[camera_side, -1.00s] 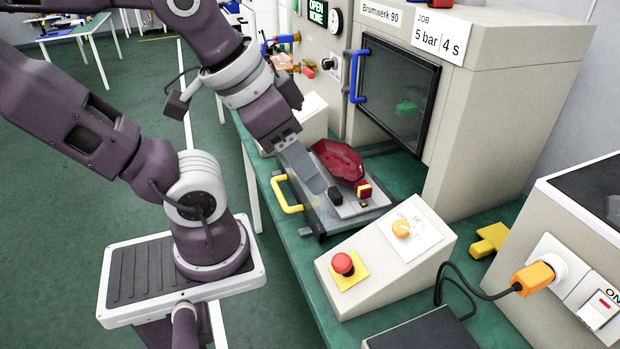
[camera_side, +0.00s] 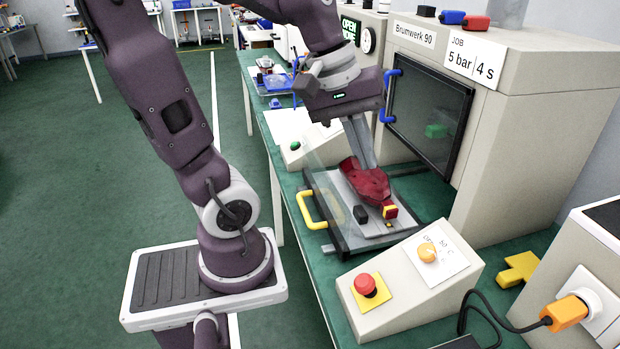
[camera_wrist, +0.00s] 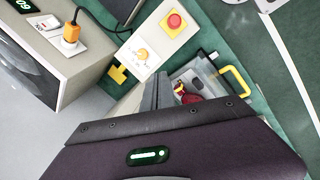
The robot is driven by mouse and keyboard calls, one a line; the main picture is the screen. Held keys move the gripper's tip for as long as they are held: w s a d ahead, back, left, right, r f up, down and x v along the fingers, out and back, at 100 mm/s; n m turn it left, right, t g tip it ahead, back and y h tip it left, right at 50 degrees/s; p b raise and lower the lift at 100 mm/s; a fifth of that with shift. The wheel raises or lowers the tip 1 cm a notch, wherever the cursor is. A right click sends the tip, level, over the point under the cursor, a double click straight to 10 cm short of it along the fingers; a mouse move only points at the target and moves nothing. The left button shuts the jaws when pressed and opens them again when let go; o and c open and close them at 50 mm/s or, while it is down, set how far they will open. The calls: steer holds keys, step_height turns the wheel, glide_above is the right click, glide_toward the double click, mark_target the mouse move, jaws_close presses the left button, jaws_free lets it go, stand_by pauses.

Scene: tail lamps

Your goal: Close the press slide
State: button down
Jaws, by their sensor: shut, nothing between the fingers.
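The press slide (camera_side: 345,208) is a grey tray with a yellow handle (camera_side: 308,210) at its left side. It stands out on the green bench in front of the press (camera_side: 520,130). A red tail lamp (camera_side: 368,182) lies on it, beside a small black block and a red-and-yellow piece. My gripper (camera_side: 367,160) is shut and empty, fingers pointing down at the lamp's far side in the side view; I cannot tell whether they touch it. In the wrist view, my gripper (camera_wrist: 158,80) partly hides the slide, and the yellow handle (camera_wrist: 236,88) shows to the right.
The press front has a dark window (camera_side: 430,110) with a blue handle (camera_side: 388,95). A sloped control box (camera_side: 405,270) with a red button (camera_side: 366,285) and yellow knob stands near the slide's front. A yellow block (camera_side: 517,270) and an orange plug (camera_side: 565,312) are at right.

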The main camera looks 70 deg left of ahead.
steer(key=w+a+f+n, duration=0.1)
steer(key=a+f+n, duration=0.2)
steer(key=a+n, duration=0.5)
steer(key=w+a+f+n, duration=0.1)
steer(key=a+f+n, duration=0.4)
steer(key=a, duration=0.5)
steer(key=s+a+f+n+g+y, duration=0.1)
steer(key=s+a+f+n, duration=0.2)
steer(key=s+a+n, duration=0.3)
steer(key=s+a+f+n, duration=0.4)
steer(key=a+n, duration=0.2)
steer(key=a, duration=0.1)
glide_above(307, 194)
steer(key=s, duration=0.1)
steer(key=shift+m, duration=0.3)
steer(key=f, duration=0.9)
steer(key=shift+s, duration=0.2)
steer(key=shift+w+r, duration=0.1)
steer(key=shift+w, duration=0.5)
steer(key=shift+w, duration=0.15)
steer(key=w, duration=2.2)
steer(key=shift+d, duration=0.1)
steer(key=shift+s, duration=0.1)
